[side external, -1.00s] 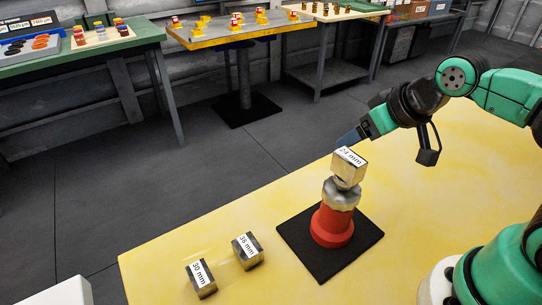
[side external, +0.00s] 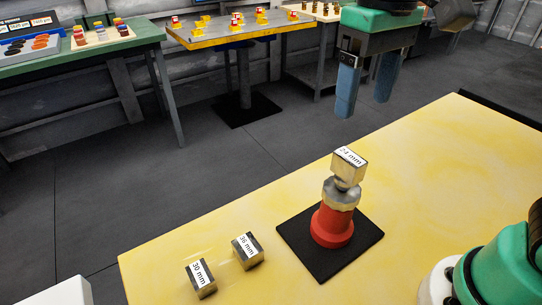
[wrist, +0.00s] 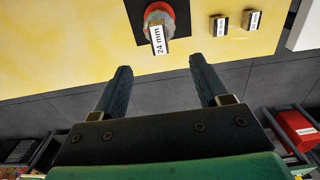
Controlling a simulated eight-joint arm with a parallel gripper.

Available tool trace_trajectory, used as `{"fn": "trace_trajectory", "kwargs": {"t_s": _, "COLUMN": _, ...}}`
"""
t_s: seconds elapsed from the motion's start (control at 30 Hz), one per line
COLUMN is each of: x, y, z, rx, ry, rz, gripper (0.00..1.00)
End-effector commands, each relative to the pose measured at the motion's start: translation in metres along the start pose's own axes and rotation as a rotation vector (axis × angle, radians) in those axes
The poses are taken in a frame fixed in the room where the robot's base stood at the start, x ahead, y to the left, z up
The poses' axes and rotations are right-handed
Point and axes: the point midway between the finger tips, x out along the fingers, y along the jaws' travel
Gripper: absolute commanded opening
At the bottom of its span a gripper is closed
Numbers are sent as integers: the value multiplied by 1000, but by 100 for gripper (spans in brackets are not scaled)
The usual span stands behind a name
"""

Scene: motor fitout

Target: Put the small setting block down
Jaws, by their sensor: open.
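The small setting block (side external: 348,167), labelled 24 mm, sits slightly askew on top of a silver cap on a red jack (side external: 332,226). The jack stands on a black mat (side external: 301,256) on the yellow table. The block also shows in the wrist view (wrist: 158,38), ahead of the fingers. My gripper (side external: 366,100) is high up behind the table's far edge, its blue fingers spread apart with nothing between them. In the wrist view my gripper (wrist: 160,80) is also open and empty, clear of the block.
A block labelled 36 mm (side external: 248,251) and a block labelled 30 mm (side external: 201,279) stand on the yellow table (side external: 180,243), left of the mat. Bare tabletop lies around them. Benches with parts stand in the background.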

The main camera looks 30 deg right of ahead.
Motion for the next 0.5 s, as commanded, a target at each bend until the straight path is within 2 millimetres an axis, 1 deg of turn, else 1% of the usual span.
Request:
{"fn": "trace_trajectory", "kwargs": {"t_s": 0.03, "x": 12, "y": 2, "z": 0, "rx": 4, "ry": 4, "rz": -1, "gripper": 68}}
{"fn": "trace_trajectory", "kwargs": {"t_s": 0.13, "x": 28, "y": 2, "z": 0, "rx": 4, "ry": 5, "rz": -2, "gripper": 68}}
{"fn": "trace_trajectory", "kwargs": {"t_s": 0.2, "x": 36, "y": 2, "z": 0, "rx": 4, "ry": 6, "rz": -2, "gripper": 68}}
{"fn": "trace_trajectory", "kwargs": {"t_s": 0.37, "x": 48, "y": 2, "z": 0, "rx": 3, "ry": 7, "rz": -2, "gripper": 68}}
{"fn": "trace_trajectory", "kwargs": {"t_s": 0.5, "x": 63, "y": 2, "z": -1, "rx": 3, "ry": 8, "rz": -2, "gripper": 68}}
